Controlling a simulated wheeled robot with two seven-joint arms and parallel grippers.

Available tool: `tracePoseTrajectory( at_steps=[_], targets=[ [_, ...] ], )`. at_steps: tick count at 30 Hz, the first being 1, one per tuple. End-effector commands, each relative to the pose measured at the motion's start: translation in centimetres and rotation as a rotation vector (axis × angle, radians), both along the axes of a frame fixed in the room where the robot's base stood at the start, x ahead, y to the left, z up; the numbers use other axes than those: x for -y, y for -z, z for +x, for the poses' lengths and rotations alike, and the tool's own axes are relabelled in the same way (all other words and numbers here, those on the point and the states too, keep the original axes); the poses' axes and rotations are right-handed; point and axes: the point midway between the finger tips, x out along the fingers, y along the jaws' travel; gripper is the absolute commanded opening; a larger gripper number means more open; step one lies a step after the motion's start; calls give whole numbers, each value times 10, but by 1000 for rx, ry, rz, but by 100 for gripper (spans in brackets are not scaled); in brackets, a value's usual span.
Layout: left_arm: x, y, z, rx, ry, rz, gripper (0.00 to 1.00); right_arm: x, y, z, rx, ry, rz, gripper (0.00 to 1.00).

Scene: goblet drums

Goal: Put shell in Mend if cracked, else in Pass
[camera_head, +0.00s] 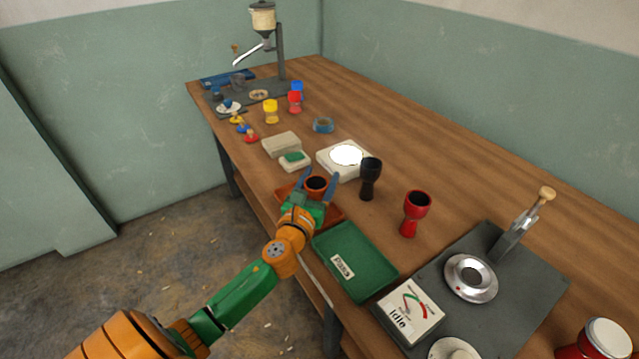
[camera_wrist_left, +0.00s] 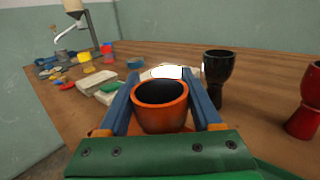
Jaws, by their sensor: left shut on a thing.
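My left gripper (camera_head: 320,179) is shut on an orange goblet-shaped shell (camera_head: 316,185), its dark open mouth up. In the left wrist view the shell (camera_wrist_left: 160,117) sits between the two blue fingers; no crack shows on the side facing that camera, and its far side and lower part are hidden. The gripper is over an orange-brown tray (camera_head: 336,217), mostly covered by the hand; no label shows on it. Whether the shell touches the tray I cannot tell.
A black shell (camera_head: 370,182) and a red shell (camera_head: 412,214) stand right of the gripper. A white box with a lit disc (camera_head: 346,155) is behind it. A gauge box (camera_head: 408,309) and a press (camera_head: 470,278) stand at the near right. The table's right middle is clear.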

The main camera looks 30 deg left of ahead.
Motion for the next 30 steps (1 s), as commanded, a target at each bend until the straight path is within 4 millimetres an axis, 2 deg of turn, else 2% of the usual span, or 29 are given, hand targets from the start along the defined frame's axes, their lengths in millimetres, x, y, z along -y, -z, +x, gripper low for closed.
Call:
tracePoseTrajectory(
  at_steps=[7,8,9,11,21,23,30],
  targets=[
    [0,3,0,0,0,1,1,2,3,0,0,-1,-3,50],
    [0,2,0,0,0,1,71,2,2,0,0,-1,-3,50],
    [0,2,0,0,0,1,82,2,1,0,0,-1,-3,50],
    [0,2,0,0,0,1,96,2,1,0,-1,-1,-3,50],
    [0,-4,-1,0,0,1,96,2,-4,0,-1,0,-3,50],
    [3,0,-9,-2,0,1,96,2,-1,0,-1,0,-3,50],
    [19,4,-66,-4,1,-1,96,2,4,0,-1,0,-2,50]
  ],
)
